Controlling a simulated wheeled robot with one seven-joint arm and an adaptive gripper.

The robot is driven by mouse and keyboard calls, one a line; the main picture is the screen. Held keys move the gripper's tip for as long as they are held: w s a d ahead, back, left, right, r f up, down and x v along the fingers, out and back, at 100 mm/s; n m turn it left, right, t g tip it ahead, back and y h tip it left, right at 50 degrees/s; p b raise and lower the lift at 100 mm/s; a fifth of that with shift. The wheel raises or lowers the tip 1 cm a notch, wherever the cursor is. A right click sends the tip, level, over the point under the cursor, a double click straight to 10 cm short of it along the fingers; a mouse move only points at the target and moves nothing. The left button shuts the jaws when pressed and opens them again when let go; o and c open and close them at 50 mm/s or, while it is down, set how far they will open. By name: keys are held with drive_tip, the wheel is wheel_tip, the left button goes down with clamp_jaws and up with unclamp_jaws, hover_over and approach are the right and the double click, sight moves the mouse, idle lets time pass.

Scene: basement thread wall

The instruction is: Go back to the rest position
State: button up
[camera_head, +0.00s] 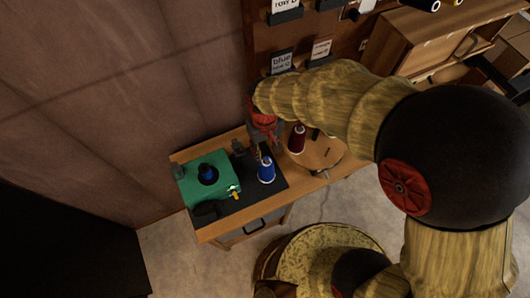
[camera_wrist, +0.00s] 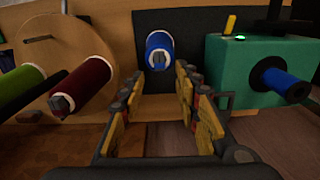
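My gripper (camera_head: 256,150) is above the back of the small workbench (camera_head: 208,232) in the head view. In the wrist view my gripper (camera_wrist: 158,105) has its two yellow-and-black fingers spread wide apart, with nothing between them. A blue thread spool (camera_head: 267,172) stands on the dark mat (camera_head: 262,196) just in front of my gripper. The spool also shows in the wrist view (camera_wrist: 159,42), beyond the fingertips and apart from them. The fingertips are partly hard to make out in the head view.
A green machine (camera_head: 222,187) bearing a blue spool (camera_head: 207,172) stands left on the bench. A maroon spool (camera_head: 297,138) is on a round wooden disc (camera_head: 325,150); a green spool (camera_wrist: 18,88) shows in the wrist view. Labelled holders (camera_head: 281,65) and a wooden cabinet (camera_head: 408,42) line the wall.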

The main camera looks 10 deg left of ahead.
wheel_tip(320, 180, up, 8)
drive_tip(key=shift+r, duration=0.15)
idle(0.3)
drive_tip(key=s+d+r+m+t+b, duration=0.1)
drive_tip(key=s+d+r+m+t, duration=0.1)
drive_tip(key=d, duration=0.5)
drive_tip(key=s+d+r+m+t+b, duration=0.1)
drive_tip(key=s+d+r+m, duration=0.1)
drive_tip(key=d+r, duration=0.5)
drive_tip(key=s+d+r+m+t+b, duration=0.1)
drive_tip(key=s+d+r, duration=0.3)
drive_tip(key=d, duration=0.5)
drive_tip(key=shift+s+d+r+m+t, duration=0.25)
drive_tip(key=shift+r+m+t, duration=0.25)
drive_tip(key=shift+t, duration=0.3)
